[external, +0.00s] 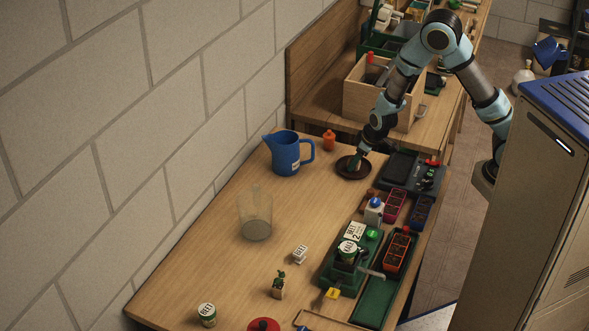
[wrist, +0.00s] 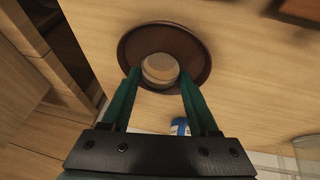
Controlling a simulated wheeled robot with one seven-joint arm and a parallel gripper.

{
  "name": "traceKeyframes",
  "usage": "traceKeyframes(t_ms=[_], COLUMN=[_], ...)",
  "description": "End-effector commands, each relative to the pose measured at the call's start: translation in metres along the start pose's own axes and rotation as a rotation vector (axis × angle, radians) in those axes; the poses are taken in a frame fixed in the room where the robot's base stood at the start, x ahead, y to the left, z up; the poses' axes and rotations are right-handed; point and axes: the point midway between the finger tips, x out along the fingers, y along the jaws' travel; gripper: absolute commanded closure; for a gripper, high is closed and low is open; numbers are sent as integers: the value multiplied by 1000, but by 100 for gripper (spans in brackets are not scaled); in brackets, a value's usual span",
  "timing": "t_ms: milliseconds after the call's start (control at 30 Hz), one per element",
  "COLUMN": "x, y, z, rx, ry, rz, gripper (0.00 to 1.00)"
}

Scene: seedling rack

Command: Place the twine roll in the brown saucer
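The brown saucer (external: 343,171) lies on the bench, right of the blue jug in the external view. In the wrist view it is a dark round dish (wrist: 196,48). The twine roll (wrist: 160,68), a pale round-topped piece with a brown side, shows within the saucer's outline, towards its near side. My gripper (wrist: 160,74) points down over the saucer, its green fingertips against both sides of the roll. In the external view my gripper (external: 355,163) is low at the saucer and the roll cannot be made out. Whether the roll touches the saucer is not clear.
The blue jug (external: 286,153) and an orange bottle (external: 328,140) stand left of the saucer. A wooden crate (external: 366,101) stands behind. Bare bench lies in front, towards a clear cup (external: 255,215).

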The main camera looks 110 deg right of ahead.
Motion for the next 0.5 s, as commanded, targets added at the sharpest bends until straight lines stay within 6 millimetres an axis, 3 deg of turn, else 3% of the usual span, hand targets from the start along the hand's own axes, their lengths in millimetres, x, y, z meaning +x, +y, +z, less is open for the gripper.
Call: traceKeyframes(t_ms=[33,200,500], x=[0,0,0], y=[0,0,0], z=[0,0,0], rx=[0,0,0], ry=[0,0,0], rz=[0,0,0], gripper=[33,13,12])
